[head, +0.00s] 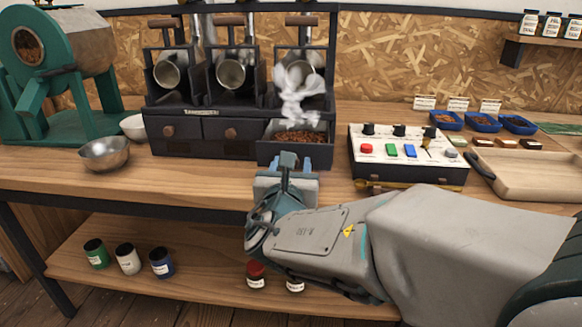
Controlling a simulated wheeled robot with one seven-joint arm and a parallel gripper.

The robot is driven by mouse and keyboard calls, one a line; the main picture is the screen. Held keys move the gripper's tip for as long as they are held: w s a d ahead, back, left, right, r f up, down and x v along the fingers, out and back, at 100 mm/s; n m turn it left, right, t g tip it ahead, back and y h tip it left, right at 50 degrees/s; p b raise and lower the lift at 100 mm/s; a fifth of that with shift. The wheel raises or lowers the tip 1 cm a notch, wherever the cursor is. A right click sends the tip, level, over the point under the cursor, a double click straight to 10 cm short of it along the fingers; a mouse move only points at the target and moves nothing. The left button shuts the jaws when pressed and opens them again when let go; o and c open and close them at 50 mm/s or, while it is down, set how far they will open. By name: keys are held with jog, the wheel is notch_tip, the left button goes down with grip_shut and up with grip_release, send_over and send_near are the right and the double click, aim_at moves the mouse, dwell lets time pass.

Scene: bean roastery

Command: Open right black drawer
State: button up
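The right black drawer (316,155) is at the lower right of the black three-bay roaster unit (215,112) in the head view. It stands pulled out from the unit, and brown beans (300,136) show inside it. My gripper (288,161) is directly in front of the drawer, its blue fingers overlapping the lower middle of the drawer front. No knob shows on this drawer; the gripper covers that part. I cannot tell whether the fingers touch the drawer or grip anything. The middle drawer (230,148) and the left drawer (168,147) are shut, each with a round wooden knob.
Pale smoke (297,95) rises above the right drawer. A control box (408,152) with coloured buttons stands to its right, beside a wooden tray (530,178). A metal bowl (105,154) and a green drum roaster (62,75) are at left. The front counter left of my gripper is clear.

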jog(key=s+a+p, duration=0.1)
jog(key=s, duration=1.2)
jog(key=shift+s, duration=0.4)
